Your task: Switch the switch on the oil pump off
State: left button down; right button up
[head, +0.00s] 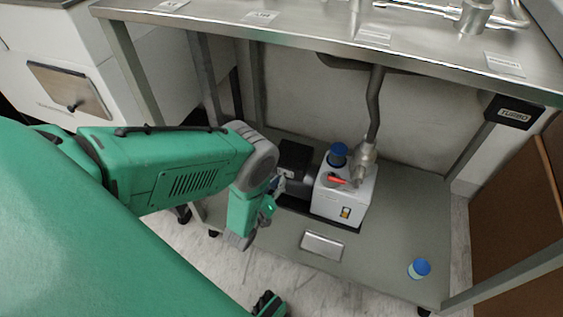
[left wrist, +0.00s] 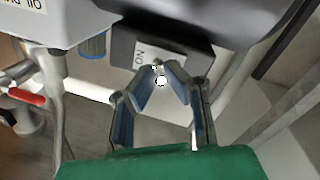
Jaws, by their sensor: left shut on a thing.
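The oil pump is a white box (head: 333,204) with a dark motor part (head: 294,157) on its left, on the lower shelf under the steel table. In the left wrist view, its white body (left wrist: 65,22) is at upper left. The dark motor housing (left wrist: 122,42) bears a white label (left wrist: 150,53) reading ON. My left gripper (head: 279,184) is at the left side of the pump. In the left wrist view its blue-padded fingers (left wrist: 160,70) converge on a small light-coloured switch knob (left wrist: 161,80) just below the label. The switch's exact position is hard to tell. My right gripper is not in view.
A red-handled valve (head: 338,180) and blue cap (head: 338,152) sit on the pump, under a grey hose (head: 373,105). A white plate (head: 322,245) and blue-capped jar (head: 419,268) are on the lower shelf (head: 385,235). The tabletop (head: 330,30) overhangs; table legs flank the shelf.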

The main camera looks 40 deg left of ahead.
pick_arm(q)
jog(key=shift+a+m+h, duration=0.25)
jog(key=shift+m+h, duration=0.25)
jog(key=shift+h, duration=0.2)
jog(key=shift+a+m+h, duration=0.2)
jog(key=shift+m+h, duration=0.3)
jog(key=shift+h, duration=0.2)
jog(key=c, duration=1.6)
grip_release()
jog(key=shift+c, duration=0.2)
jog(key=shift+s, duration=0.1)
jog(key=s, duration=0.7)
jog(key=shift+a, duration=0.45)
jog(key=shift+s+f, duration=0.1)
